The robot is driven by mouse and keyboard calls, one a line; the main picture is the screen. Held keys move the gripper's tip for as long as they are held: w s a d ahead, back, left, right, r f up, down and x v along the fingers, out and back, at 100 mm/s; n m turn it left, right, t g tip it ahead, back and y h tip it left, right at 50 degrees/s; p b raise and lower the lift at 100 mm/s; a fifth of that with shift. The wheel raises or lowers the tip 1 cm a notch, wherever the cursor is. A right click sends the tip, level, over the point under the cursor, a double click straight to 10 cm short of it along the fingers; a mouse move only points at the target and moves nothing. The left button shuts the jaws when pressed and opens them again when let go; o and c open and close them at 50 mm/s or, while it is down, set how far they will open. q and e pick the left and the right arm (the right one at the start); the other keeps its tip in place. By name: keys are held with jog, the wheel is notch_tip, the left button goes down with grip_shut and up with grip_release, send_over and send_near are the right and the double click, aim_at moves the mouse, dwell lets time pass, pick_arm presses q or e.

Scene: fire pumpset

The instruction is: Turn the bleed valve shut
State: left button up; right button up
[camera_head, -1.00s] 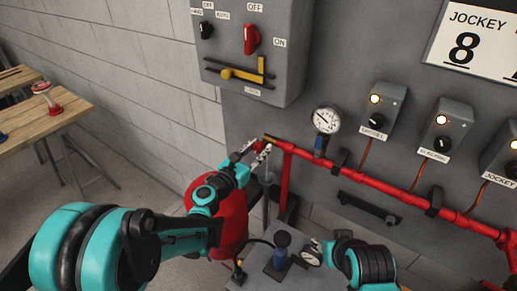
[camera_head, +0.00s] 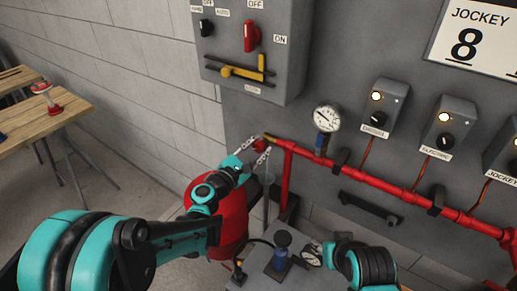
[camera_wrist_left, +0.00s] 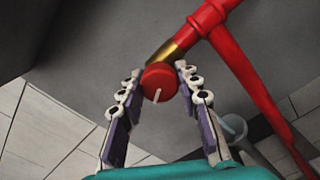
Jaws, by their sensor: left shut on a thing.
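The bleed valve's round red knob (camera_wrist_left: 159,81), with a white mark on its face, sits at the brass end of the red pipe in the left wrist view. In the head view the knob (camera_head: 259,145) is small and partly covered by the gripper. My left gripper (camera_wrist_left: 158,82) has one finger on each side of the knob and is shut on it; it also shows in the head view (camera_head: 260,153). My right arm (camera_head: 366,264) is at the lower right of the head view, and its fingers cannot be made out clearly.
The red pipe (camera_head: 385,187) runs along the grey panel, with a pressure gauge (camera_head: 327,117) above it. A grey control box (camera_head: 284,75) hangs higher up. A red vessel (camera_head: 229,215) stands below the valve. A wooden table (camera_head: 50,123) is at the left.

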pick_arm(q)
jog(key=m, duration=0.7)
jog(key=shift+b, duration=0.35)
jog(key=m, duration=0.7)
jog(key=shift+r+m, duration=0.1)
jog(key=shift+m, duration=0.2)
jog(key=m, duration=0.4)
jog(key=shift+m+b, duration=0.3)
jog(key=shift+m, duration=2.2)
jog(key=o, duration=1.2)
